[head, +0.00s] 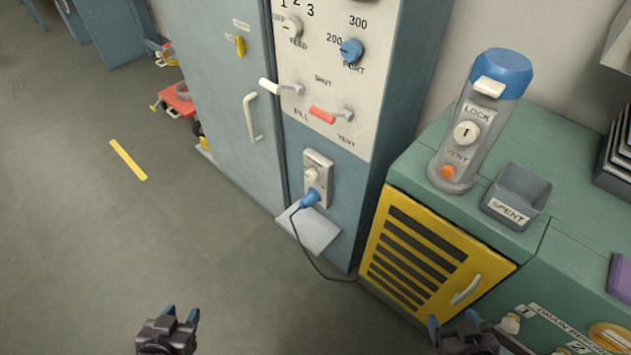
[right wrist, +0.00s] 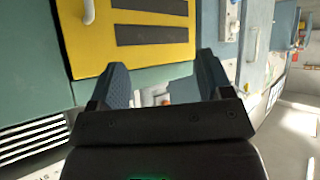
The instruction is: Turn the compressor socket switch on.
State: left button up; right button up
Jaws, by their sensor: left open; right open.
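The compressor socket (head: 318,178) is a pale plate low on the blue-grey cabinet column, with a round knob-like switch (head: 312,174) on its upper part. A blue plug (head: 310,198) sits at its lower part with a dark cable hanging down. I cannot read the switch's position. My left gripper (head: 182,318) is open and empty at the bottom of the head view, over the floor, well below and left of the socket. My right gripper (head: 452,325) is open at the bottom right, in front of the yellow louvred door; it also shows in the right wrist view (right wrist: 160,75).
A control panel (head: 325,85) with knobs and levers is above the socket. A small ledge (head: 310,230) juts out below it. The yellow louvred door (head: 425,260) and green counter (head: 420,165) stand to the right, bearing a lock canister (head: 470,135) and a spent bin (head: 515,195). Floor at left is mostly clear.

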aim_at(312, 175)
jog(key=i+j+z, duration=0.3)
jog(key=j+z, duration=0.15)
jog(key=j, duration=1.6)
jog(key=j+z, duration=0.5)
jog(key=j, duration=1.5)
